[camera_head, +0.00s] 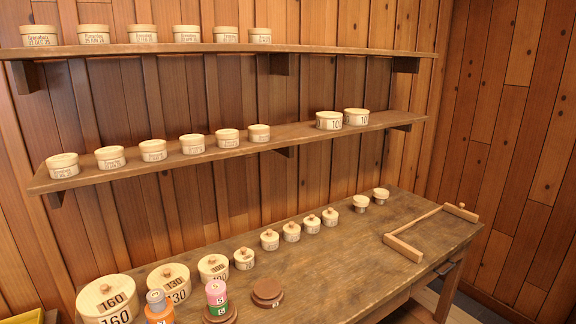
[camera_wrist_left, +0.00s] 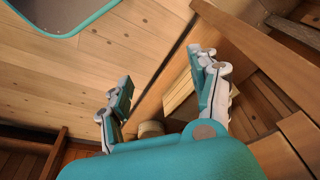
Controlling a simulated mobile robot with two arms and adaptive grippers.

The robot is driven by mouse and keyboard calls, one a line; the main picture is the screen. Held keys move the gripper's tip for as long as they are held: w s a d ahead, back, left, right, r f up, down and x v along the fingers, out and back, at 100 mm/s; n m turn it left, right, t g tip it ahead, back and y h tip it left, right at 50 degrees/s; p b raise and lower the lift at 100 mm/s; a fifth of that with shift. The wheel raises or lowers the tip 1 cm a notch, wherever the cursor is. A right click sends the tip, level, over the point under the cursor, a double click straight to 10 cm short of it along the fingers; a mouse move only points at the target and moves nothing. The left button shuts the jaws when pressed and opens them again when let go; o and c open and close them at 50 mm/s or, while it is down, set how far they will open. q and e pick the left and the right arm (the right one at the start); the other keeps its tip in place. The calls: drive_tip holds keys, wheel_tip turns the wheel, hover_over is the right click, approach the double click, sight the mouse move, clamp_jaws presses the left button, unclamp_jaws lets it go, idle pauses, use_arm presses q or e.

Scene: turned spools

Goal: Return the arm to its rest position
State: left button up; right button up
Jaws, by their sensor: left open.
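My left gripper (camera_wrist_left: 160,88) shows in the left wrist view with its two teal and grey fingers spread apart. Nothing is between the fingertips, so it is open and empty. Behind the fingers are a long wooden board and pale wooden pieces (camera_wrist_left: 180,98), partly hidden by the gripper. Neither gripper shows in the head view. My right gripper is in no view.
A wooden workbench (camera_head: 340,252) carries a row of round lidded boxes (camera_head: 168,282), brown discs (camera_head: 267,290), coloured spools (camera_head: 216,293) and a wooden bar frame (camera_head: 404,247). Two wall shelves (camera_head: 215,155) hold small round boxes. The bench's middle right is clear.

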use_arm(q)
drive_tip(key=s+a+f+g, duration=0.1)
drive_tip(key=s+a+f, duration=0.2)
drive_tip(key=s+f, duration=1.4)
wheel_tip(320, 180, down, 3)
drive_tip(key=shift+r, duration=0.15)
